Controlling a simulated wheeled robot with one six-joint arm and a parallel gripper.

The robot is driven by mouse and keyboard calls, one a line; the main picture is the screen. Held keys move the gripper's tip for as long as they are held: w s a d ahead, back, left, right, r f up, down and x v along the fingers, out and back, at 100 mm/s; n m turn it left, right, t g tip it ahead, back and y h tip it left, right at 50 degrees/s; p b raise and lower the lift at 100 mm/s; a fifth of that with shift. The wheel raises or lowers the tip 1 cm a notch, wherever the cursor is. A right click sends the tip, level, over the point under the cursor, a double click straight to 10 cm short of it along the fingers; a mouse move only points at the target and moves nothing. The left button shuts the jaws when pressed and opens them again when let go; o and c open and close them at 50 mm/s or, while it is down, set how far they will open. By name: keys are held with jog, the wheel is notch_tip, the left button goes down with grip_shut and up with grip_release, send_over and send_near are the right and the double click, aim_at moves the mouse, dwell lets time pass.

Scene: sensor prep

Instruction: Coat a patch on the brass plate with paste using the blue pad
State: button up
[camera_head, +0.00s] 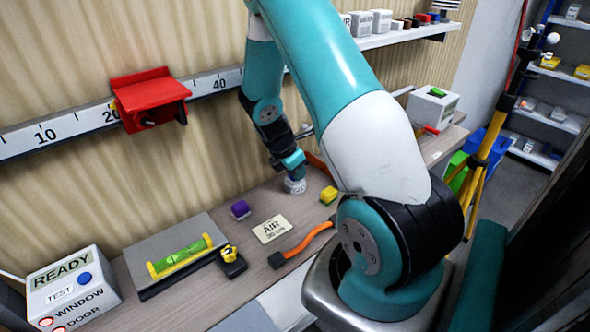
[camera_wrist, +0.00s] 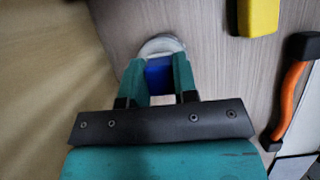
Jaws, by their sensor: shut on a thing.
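My gripper (camera_head: 293,173) reaches down to the table near the back wall. In the wrist view, the two teal fingers of my gripper (camera_wrist: 158,82) are shut on the blue pad (camera_wrist: 158,68). A pale round dish (camera_wrist: 161,45) lies right at the fingertips, and the pad is over or in it; I cannot tell whether they touch. The dish (camera_head: 295,187) also shows under my gripper in the head view, where the pad is hidden. Any paste in the dish is not clear. I cannot make out a brass plate in either view.
A yellow block (camera_head: 328,195), a purple block (camera_head: 240,209), an AIR card (camera_head: 271,229) and an orange-handled tool (camera_head: 302,245) lie near my gripper. A grey board with a green level (camera_head: 180,256) and a READY box (camera_head: 72,288) stand left. A red bracket (camera_head: 150,98) juts from the wall.

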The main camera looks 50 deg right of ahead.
notch_tip(320, 180, up, 7)
jog(key=p, duration=0.6)
jog(key=shift+p, duration=0.4)
dwell(0.8)
